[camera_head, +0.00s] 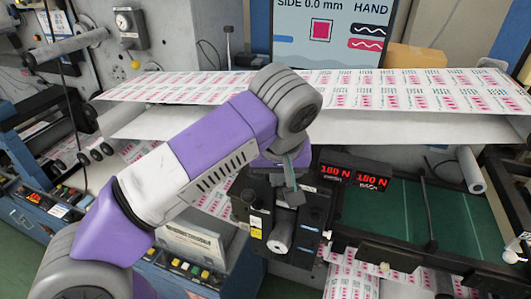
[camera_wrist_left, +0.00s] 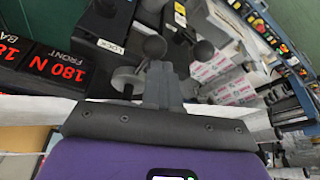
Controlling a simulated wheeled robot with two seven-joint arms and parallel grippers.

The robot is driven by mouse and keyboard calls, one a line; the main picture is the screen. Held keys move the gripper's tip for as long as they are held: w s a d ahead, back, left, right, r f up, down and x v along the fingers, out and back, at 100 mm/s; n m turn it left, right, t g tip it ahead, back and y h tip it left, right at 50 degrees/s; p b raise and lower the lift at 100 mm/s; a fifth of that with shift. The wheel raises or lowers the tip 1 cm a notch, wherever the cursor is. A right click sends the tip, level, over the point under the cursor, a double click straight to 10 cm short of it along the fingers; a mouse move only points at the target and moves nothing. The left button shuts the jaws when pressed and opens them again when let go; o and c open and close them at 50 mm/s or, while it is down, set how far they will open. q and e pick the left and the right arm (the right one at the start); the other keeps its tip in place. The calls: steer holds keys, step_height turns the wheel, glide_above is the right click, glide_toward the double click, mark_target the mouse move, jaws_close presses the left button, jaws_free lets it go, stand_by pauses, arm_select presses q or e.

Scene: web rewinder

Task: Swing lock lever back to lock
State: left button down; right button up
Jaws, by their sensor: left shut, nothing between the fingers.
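My left gripper (camera_head: 291,193) reaches down from the purple and white arm to a black block (camera_head: 262,215) with small labels. Its fingers are shut and empty. In the left wrist view the shut fingers (camera_wrist_left: 162,72) point at the block, beside a dark ball knob (camera_wrist_left: 155,46) close to the tips. A second dark ball knob (camera_wrist_left: 203,50) stands to the right of the fingers. A white label that seems to read LOCK (camera_wrist_left: 110,47) lies on the block to the left. I cannot tell which knob belongs to the lock lever, nor whether the fingers touch either. My right gripper is not in view.
A wide printed web (camera_head: 400,90) runs across behind my arm. Two red 180 N displays (camera_head: 352,177) sit right of the block. A grey cylinder (camera_head: 281,235) is on the block's front. A screen (camera_head: 330,30) stands behind, and a green panel (camera_head: 400,215) lies at right.

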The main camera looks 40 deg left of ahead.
arm_select(q)
steer(key=shift+d, duration=0.2)
stand_by(0.4)
step_height(320, 180, up, 10)
steer(key=p, duration=0.3)
steer(key=shift+a, duration=0.4)
steer(key=shift+w, duration=0.1)
stand_by(0.4)
